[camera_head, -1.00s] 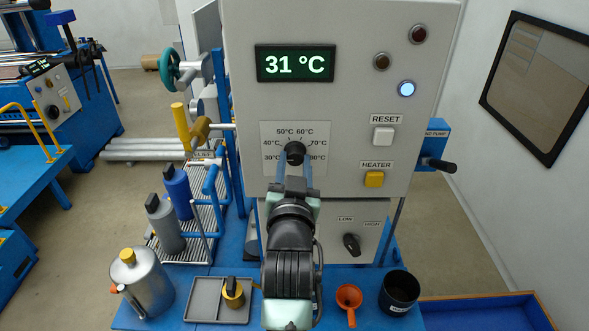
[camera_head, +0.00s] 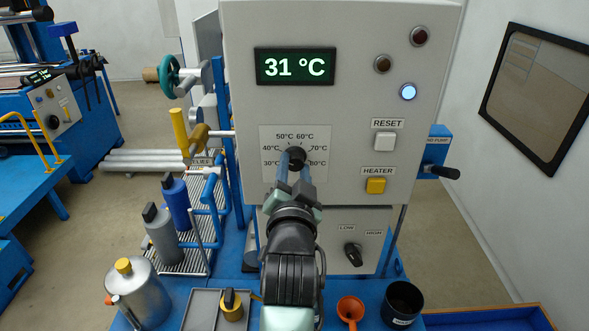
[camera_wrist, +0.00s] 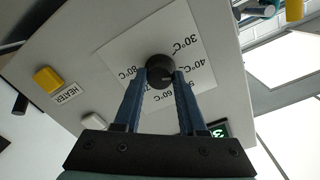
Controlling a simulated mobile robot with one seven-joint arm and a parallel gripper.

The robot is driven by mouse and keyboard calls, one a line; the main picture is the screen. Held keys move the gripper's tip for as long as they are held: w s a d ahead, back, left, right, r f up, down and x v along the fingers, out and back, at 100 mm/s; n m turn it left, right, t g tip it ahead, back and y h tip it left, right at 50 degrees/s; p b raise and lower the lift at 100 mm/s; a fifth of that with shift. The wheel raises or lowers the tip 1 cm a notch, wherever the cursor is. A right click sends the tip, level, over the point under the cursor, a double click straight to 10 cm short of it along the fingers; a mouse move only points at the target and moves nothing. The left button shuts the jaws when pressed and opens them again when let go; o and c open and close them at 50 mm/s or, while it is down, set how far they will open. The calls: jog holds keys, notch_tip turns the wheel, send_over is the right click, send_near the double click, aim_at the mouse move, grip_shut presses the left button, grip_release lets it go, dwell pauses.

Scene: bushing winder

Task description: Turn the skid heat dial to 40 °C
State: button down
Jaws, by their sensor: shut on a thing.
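The black heat dial (camera_head: 297,157) sits on a white scale plate (camera_head: 268,133) marked from 30 °C to 80 °C, on the grey cabinet front. My gripper (camera_head: 291,160) reaches up to it from below. In the wrist view my gripper (camera_wrist: 163,76) has its blue fingers on opposite sides of the dial (camera_wrist: 160,66), shut on it. A small pale mark shows on the dial's edge between the fingers; its exact reading is unclear. The fingers hide part of the scale. The green display (camera_head: 295,66) reads 31 °C.
Right of the dial are the white RESET button (camera_head: 384,142) and yellow HEATER button (camera_head: 376,185). A LOW/HIGH knob (camera_head: 353,254) is below. One blue-white lamp (camera_head: 408,91) is lit. Bottles, a metal can (camera_head: 139,292), an orange funnel (camera_head: 350,309) and a black pot (camera_head: 402,302) stand below.

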jog(key=shift+c, duration=2.4)
grip_release()
jog(key=shift+s+f, duration=0.1)
jog(key=shift+s, duration=0.35)
jog(key=s+b, duration=0.4)
jog(key=s, duration=0.8)
jog(key=shift+a+r, duration=0.15)
jog(key=shift+r, duration=0.05)
